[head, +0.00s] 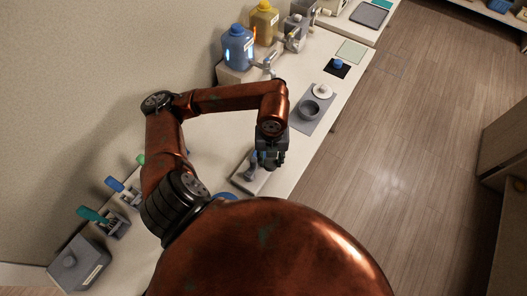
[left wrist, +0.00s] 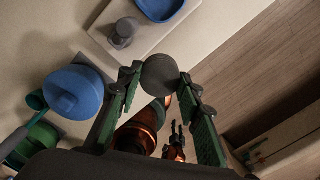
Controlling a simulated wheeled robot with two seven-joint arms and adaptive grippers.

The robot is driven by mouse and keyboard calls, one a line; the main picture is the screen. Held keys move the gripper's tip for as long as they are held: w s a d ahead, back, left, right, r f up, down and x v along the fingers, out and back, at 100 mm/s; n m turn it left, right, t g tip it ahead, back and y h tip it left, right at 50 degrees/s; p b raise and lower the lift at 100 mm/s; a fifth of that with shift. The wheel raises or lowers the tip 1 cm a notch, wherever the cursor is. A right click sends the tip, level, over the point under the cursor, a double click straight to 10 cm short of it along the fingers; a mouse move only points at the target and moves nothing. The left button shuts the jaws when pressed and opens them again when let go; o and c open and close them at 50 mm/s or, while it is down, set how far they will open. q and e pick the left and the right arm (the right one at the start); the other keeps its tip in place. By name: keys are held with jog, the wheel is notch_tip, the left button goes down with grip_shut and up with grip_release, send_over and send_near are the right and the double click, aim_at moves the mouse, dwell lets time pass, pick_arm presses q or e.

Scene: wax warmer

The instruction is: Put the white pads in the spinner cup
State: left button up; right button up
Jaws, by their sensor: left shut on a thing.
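My left gripper (head: 268,163) is low over the pale tray (head: 243,182) in the head view. In the left wrist view its fingertips (left wrist: 160,82) are shut on a round grey disc (left wrist: 160,72); I cannot tell whether this is a pad in shade. A dark round cup (head: 309,110), perhaps the spinner cup, stands on a grey mat (head: 304,127). A small white round thing (head: 323,91) is just behind it; I cannot tell whether it is pads. My right gripper (left wrist: 174,132) seems to show small and dark in the left wrist view.
A grey knobbed piece (left wrist: 123,32) and a blue bowl (left wrist: 160,6) are on the tray. A blue lidded pot (left wrist: 75,92) stands nearby. Blue (head: 238,47) and yellow (head: 264,22) jugs stand at the back. A small blue thing (head: 338,64) sits on a black square.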

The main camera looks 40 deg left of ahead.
pick_arm(q)
jog(key=w+a+f, duration=0.1)
jog(key=a+f, duration=0.1)
jog(key=w+a+f+p, duration=0.1)
jog(key=w+a+f, duration=0.3)
jog(key=a, duration=0.1)
jog(key=shift+w+f+p, duration=0.1)
jog(key=shift+f+p, duration=0.25)
jog(key=shift+w+a+f, duration=0.15)
jog(key=shift+f, duration=0.2)
jog(key=f, duration=0.1)
jog(key=f+p, duration=0.1)
jog(key=f, duration=0.1)
jog(key=shift+w+a, duration=0.15)
jog(key=shift+a, duration=0.05)
jog(key=shift+f+p, duration=0.3)
jog(key=shift+f, duration=0.1)
jog(key=shift+f+b, duration=0.15)
jog(key=shift+b, duration=0.15)
jog(key=o, duration=0.9)
